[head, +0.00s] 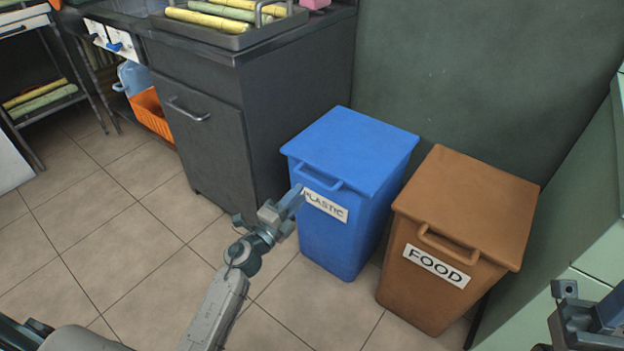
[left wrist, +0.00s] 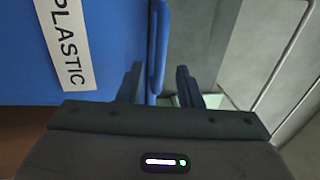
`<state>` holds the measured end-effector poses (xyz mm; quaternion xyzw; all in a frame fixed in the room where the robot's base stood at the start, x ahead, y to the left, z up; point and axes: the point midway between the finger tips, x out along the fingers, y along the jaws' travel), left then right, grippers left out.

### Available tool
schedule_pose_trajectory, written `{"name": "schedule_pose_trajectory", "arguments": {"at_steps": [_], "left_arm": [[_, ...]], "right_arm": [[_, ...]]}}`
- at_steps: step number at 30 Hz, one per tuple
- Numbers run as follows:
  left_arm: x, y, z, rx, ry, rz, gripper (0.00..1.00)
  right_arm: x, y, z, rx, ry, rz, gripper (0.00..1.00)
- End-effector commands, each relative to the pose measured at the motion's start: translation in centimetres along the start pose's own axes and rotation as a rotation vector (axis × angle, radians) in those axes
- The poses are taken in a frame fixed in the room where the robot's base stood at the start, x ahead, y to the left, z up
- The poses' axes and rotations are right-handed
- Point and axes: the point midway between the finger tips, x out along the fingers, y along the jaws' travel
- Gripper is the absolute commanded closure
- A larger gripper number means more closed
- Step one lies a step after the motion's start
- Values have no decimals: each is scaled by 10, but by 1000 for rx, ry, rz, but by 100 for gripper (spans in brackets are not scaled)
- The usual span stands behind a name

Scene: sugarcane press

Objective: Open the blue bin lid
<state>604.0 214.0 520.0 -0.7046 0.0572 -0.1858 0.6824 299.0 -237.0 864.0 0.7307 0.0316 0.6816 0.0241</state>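The blue bin (head: 340,240), labelled PLASTIC, stands upright on the floor. Its blue lid (head: 350,150) is shut, with a handle (head: 318,177) along the front edge. My left gripper (head: 295,198) is at the bin's front left, just below the handle's left end. In the left wrist view, its two fingers (left wrist: 158,88) are apart, with the blue handle (left wrist: 157,45) showing between them; I cannot tell whether they touch it. The PLASTIC label (left wrist: 68,42) is beside them. Part of my right gripper (head: 590,318) shows at the lower right; its fingers are not clear.
A brown FOOD bin (head: 440,285) stands close on the right, its lid (head: 467,200) shut. A dark cabinet (head: 220,130) with a tray of canes on top stands to the left. A green wall (head: 490,80) is behind. The tiled floor (head: 110,230) at left is clear.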

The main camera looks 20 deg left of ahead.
Motion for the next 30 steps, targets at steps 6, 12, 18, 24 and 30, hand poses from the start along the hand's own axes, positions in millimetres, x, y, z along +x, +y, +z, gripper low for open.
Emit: {"name": "schedule_pose_trajectory", "arguments": {"at_steps": [6,12,18,24,30], "left_arm": [[42,-1,0,-2,0,-3,67],[63,0,0,-2,1,-1,67],[68,0,0,-1,1,-1,67],[68,0,0,-2,1,-1,75],[67,0,0,-2,2,-1,100]], "right_arm": [[-2,0,1,1,-8,-4,64],[-3,0,1,1,-8,-4,64],[-3,0,2,0,-6,0,64],[-2,0,2,-1,-5,5,64],[-2,0,2,-1,-5,5,64]]}}
